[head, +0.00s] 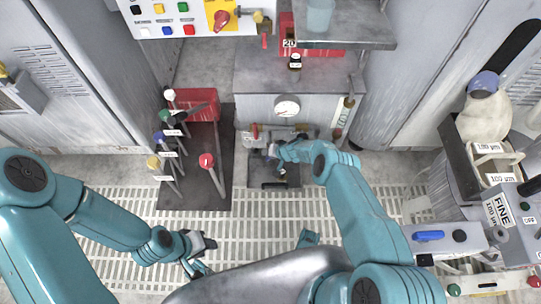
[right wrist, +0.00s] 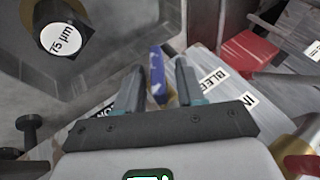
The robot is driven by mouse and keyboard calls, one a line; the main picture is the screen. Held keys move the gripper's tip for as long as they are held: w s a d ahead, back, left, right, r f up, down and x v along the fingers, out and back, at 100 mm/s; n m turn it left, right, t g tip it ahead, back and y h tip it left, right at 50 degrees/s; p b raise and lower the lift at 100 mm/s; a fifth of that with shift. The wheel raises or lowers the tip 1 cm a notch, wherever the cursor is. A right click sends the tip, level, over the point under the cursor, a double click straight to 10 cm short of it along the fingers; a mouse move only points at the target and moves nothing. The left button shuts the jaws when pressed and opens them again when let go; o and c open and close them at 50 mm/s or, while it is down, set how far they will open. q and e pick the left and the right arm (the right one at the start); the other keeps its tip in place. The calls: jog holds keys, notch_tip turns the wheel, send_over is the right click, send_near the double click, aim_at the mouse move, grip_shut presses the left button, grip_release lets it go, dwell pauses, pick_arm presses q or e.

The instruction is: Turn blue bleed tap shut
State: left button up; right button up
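The blue bleed tap handle (right wrist: 157,72) shows in the right wrist view as an upright blue bar with worn pale patches. It stands between the two fingers of my right gripper (right wrist: 160,88), which are open with a gap on each side. A "BLEED" label (right wrist: 213,79) is just right of it. In the head view my right gripper (head: 273,153) is low at the front of the gauge cabinet and largely hides the tap. My left gripper (head: 203,256) hangs empty over the floor grating, its fingers apart.
A red handle (right wrist: 250,50) and an "IN" label (right wrist: 248,99) are close right of the bleed tap. A rack of coloured-knob levers (head: 207,160) stands left of the cabinet. A pressure gauge (head: 287,107) sits above.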

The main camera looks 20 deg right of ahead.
grip_shut()
